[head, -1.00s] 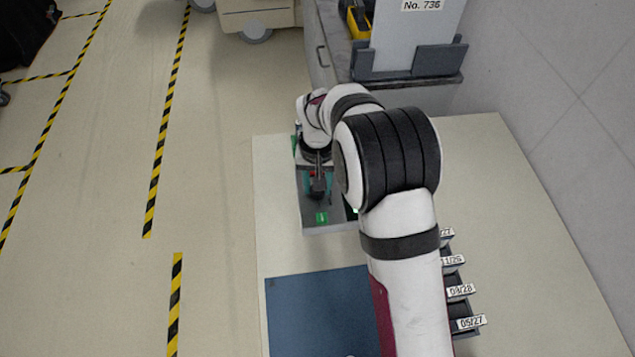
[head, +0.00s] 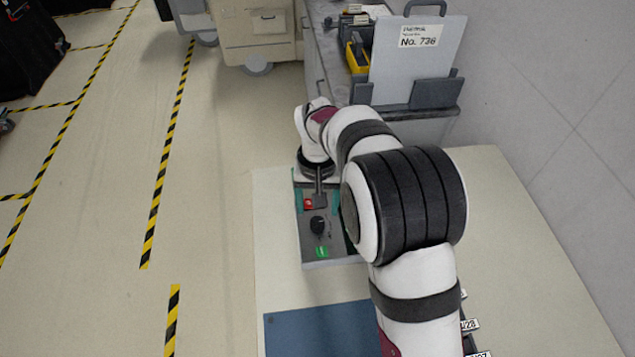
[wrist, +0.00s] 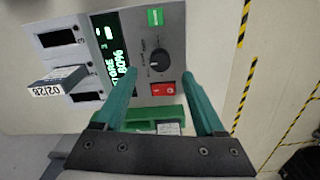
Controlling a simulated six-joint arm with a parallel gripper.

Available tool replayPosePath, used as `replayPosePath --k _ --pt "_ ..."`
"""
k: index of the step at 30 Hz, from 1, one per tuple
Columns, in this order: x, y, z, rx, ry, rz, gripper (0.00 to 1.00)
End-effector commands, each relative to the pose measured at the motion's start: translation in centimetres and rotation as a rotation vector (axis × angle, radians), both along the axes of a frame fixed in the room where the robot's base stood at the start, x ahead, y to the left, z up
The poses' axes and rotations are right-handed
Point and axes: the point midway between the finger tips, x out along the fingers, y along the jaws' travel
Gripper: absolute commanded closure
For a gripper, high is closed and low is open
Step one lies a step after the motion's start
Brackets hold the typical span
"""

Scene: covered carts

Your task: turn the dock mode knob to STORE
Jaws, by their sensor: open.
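The dock mode knob (wrist: 158,60) is a round black knob on the grey dock panel (wrist: 160,90). In the head view the knob (head: 318,225) stands uncovered, nearer the camera than my gripper (head: 319,193). In the wrist view my gripper (wrist: 158,76) is open, its two teal fingers empty and apart, with the knob ahead between their tips. A pale mark on the knob points roughly left, towards the display; the small labels around it are too small to read. The dark display (wrist: 112,65) shows green text that appears to read STORE with a percentage.
A tagged card (wrist: 58,86) sticks out of a slot left of the display. A blue mat (head: 325,325) lies in front of the dock.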

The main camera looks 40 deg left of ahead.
Motion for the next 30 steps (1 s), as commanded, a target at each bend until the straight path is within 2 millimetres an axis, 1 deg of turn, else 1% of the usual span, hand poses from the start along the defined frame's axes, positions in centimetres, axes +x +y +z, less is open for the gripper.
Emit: replayPosePath --k 1,3,6,10,12,15,27,28,29,30 --pt "0.1 0.1 1.8 0.004 -0.004 0.0 0.28" --pt "0.1 0.1 4.1 0.005 -0.004 -0.001 0.28" --pt "0.1 0.1 6.9 0.004 -0.004 0.0 0.28" --pt "0.1 0.0 9.4 0.002 -0.002 0.001 0.28" --pt "0.0 0.0 10.1 0.001 -0.002 0.001 0.28" --pt "0.0 0.0 10.5 0.0 0.0 0.0 0.28" --pt "0.1 -0.2 10.6 0.0 0.0 -0.003 0.28" --pt "0.2 -0.6 10.8 0.002 0.0 -0.013 0.28" --pt "0.4 -1.5 11.2 0.003 0.002 -0.034 0.28" --pt "0.7 -3.4 12.0 0.007 0.007 -0.078 0.28"
